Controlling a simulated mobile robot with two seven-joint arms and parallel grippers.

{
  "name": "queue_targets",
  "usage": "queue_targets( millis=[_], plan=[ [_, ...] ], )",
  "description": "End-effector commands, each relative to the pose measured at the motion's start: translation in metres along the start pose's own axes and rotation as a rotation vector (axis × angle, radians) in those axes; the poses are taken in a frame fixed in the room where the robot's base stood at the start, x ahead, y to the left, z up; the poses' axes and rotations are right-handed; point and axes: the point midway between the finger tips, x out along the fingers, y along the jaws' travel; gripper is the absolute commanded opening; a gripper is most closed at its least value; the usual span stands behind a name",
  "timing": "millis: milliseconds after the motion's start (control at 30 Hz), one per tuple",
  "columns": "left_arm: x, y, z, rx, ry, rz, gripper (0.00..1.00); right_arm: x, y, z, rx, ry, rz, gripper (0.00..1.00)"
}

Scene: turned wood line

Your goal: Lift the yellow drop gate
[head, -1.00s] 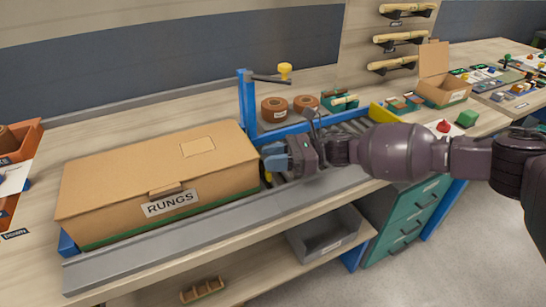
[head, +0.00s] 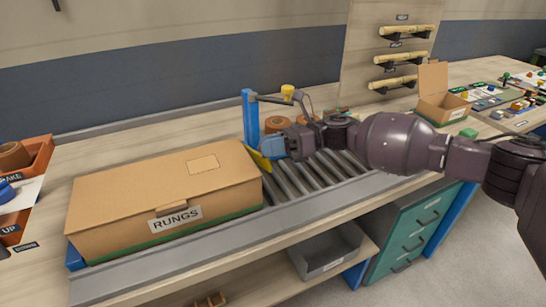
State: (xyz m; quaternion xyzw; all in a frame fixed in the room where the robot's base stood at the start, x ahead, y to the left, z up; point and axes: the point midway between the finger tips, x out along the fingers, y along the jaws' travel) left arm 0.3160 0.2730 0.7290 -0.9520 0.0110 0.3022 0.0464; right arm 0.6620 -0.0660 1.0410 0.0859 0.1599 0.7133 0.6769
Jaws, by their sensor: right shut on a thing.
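The yellow drop gate (head: 260,162) shows as a tilted yellow plate just behind the right end of the RUNGS box (head: 163,195), above the rollers. My right gripper (head: 271,147), with blue fingertips, comes in from the right and is shut on the gate. The gripper hides part of the gate. A blue post (head: 250,117) stands behind it, with a dark lever and yellow knob (head: 287,91) at its top. My left gripper is not in view.
The roller conveyor (head: 310,175) is bare right of the box, under my right arm. Brown tape rolls (head: 277,124) stand behind it. An open carton (head: 440,95) sits farther right, and an orange bin (head: 22,160) at far left.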

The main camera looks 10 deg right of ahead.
Motion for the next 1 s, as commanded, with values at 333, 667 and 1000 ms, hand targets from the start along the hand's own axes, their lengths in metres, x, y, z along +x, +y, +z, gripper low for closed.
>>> queue_targets(
  millis=[333,667,1000],
  plan=[
    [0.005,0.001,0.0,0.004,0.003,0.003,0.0,0.001,-0.007,0.026,0.004,-0.001,-0.005,0.0],
    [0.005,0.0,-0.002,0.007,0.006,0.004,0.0,0.001,-0.007,0.026,0.004,-0.001,-0.004,0.49],
    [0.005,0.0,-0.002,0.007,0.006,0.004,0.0,0.0,-0.006,0.024,0.006,0.0,-0.002,0.54]
  ],
)
